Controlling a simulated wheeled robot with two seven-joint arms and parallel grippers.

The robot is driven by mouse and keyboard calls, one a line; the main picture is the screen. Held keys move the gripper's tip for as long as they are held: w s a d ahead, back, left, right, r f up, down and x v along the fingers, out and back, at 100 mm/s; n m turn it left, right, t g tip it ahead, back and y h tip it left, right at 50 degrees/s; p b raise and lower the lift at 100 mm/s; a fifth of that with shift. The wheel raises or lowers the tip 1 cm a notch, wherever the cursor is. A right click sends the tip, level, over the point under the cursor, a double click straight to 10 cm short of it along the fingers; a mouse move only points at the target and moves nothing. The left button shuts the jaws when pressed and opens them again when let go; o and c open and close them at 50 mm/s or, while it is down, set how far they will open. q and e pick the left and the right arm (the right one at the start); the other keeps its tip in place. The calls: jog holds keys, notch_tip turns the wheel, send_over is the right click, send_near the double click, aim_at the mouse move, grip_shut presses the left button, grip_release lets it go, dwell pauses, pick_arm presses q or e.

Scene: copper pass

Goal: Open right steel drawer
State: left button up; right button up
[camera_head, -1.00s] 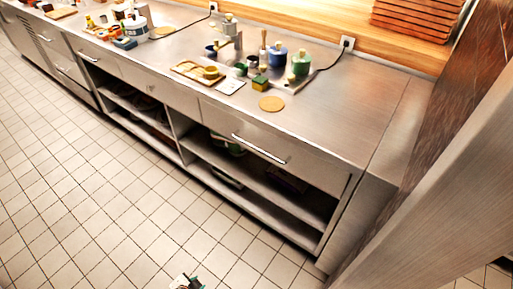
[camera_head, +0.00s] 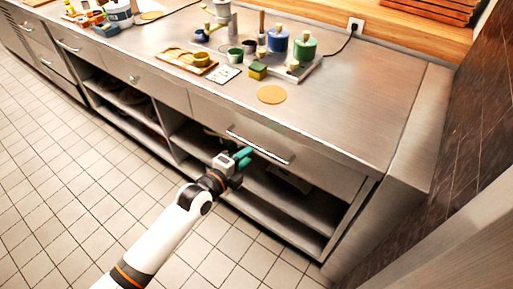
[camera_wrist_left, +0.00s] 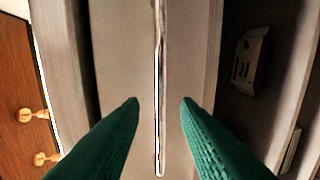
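The right steel drawer (camera_head: 310,166) is the front under the right end of the steel counter, and it looks closed. Its long bar handle (camera_head: 259,147) runs across the drawer front. My left gripper (camera_head: 243,157) is in front of the drawer, near the left part of the handle. In the left wrist view the two green fingertips (camera_wrist_left: 160,103) are apart, with the handle (camera_wrist_left: 157,90) between them in the picture. I cannot tell whether they touch it. My right gripper is not in view.
Open shelves (camera_head: 290,215) lie below the drawer, with a few packages inside. The steel counter (camera_head: 345,105) carries a round cork mat (camera_head: 271,94), a sponge (camera_head: 257,70) and several jars. A dark wall (camera_head: 475,150) stands at the right. The tiled floor (camera_head: 75,190) in front is clear.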

aim_at(257, 148)
pick_arm(q)
jog(key=x, duration=0.6)
jog(key=shift+w+b, duration=0.2)
jog(key=shift+b, duration=0.1)
grip_shut()
